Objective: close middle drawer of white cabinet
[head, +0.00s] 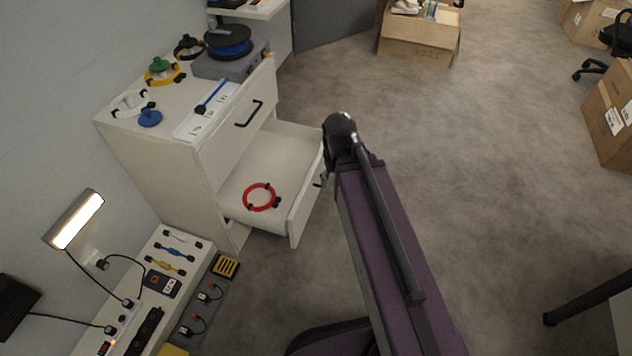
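The white cabinet (155,163) stands against the wall at the left. Its top drawer front (228,135) is shut and has a black handle (249,114). The drawer below it, the middle drawer (305,203), is pulled well out. A red coiled cable (260,197) lies inside it. My purple arm reaches up from the bottom of the view, and its dark upper joint is beside the drawer's far front corner. My gripper is mostly or wholly hidden by the arm; small dark parts at the drawer front may be its fingers or the drawer handle. Contact is unclear.
Cable reels, a grey box (210,66) and a label sheet lie on the cabinet top. A low white bench (205,248) with cables and a power strip stands in front of the cabinet. Cartons (418,40) stand farther back and at right.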

